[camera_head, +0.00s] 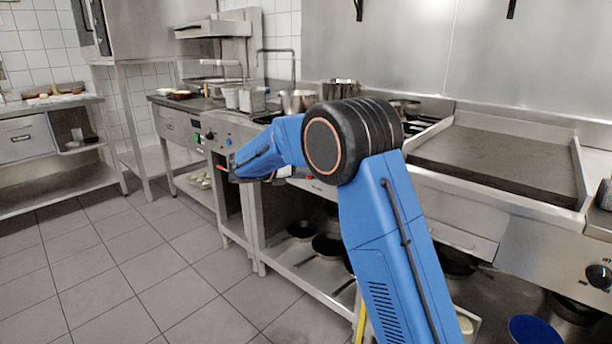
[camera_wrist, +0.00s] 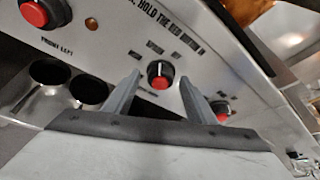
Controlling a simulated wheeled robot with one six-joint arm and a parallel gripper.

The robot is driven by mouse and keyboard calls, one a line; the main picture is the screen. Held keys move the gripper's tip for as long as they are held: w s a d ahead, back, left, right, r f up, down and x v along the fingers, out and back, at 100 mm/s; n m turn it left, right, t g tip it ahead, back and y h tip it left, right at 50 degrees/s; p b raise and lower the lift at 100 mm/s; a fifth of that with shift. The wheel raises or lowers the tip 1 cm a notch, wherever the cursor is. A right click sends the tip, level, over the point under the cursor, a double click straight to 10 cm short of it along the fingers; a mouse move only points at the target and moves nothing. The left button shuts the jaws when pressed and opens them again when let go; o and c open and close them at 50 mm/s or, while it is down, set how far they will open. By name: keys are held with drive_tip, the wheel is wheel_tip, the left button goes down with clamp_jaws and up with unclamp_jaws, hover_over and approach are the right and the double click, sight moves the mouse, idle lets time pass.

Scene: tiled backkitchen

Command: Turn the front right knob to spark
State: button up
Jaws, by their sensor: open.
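In the wrist view, a sloped metal panel (camera_wrist: 110,62) carries round knobs with red faces. A knob (camera_wrist: 160,75) sits between the tips of my open gripper (camera_wrist: 161,84), with one finger on either side. I cannot tell whether the fingers touch it. The small labels around it are too blurred to read. Another knob (camera_wrist: 33,12) at upper left has the label "FRONT LEFT" below it. A third knob (camera_wrist: 221,109) is partly behind my right finger. In the head view, my blue arm reaches left to the stove front; the fingers and these knobs are not clear there.
Two dark round openings (camera_wrist: 70,80) are left of the fingers in the wrist view. In the head view, a flat griddle (camera_head: 500,155) is right of my arm and pots (camera_head: 297,101) stand behind it. Pans (camera_head: 328,246) lie on a low shelf. The tiled floor (camera_head: 120,270) at left is clear.

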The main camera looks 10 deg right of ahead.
drive_tip(key=v, duration=1.7)
drive_tip(key=shift+a, duration=0.2)
drive_tip(key=shift+w+f, duration=0.1)
drive_tip(key=s+d+r+m+g+y, duration=0.1)
drive_tip(key=s+d+m+g+y, duration=0.3)
drive_tip(key=s+d+m, duration=1.25)
drive_tip(key=s+d+f+m+t+y, duration=0.1)
drive_tip(key=s+d+f+m+y, duration=0.1)
drive_tip(key=s, duration=0.9)
drive_tip(key=s+d+f+m+t+y, duration=0.1)
drive_tip(key=s+f+m, duration=0.4)
drive_tip(key=s, duration=0.6)
drive_tip(key=s+d+f+m+y, duration=0.2)
drive_tip(key=s+m+y, duration=0.3)
drive_tip(key=s, duration=0.6)
drive_tip(key=shift+s+d+f+t+y, duration=0.3)
drive_tip(key=shift+d+f+t, duration=0.1)
drive_tip(key=shift+f, duration=0.25)
drive_tip(key=shift+m, duration=0.25)
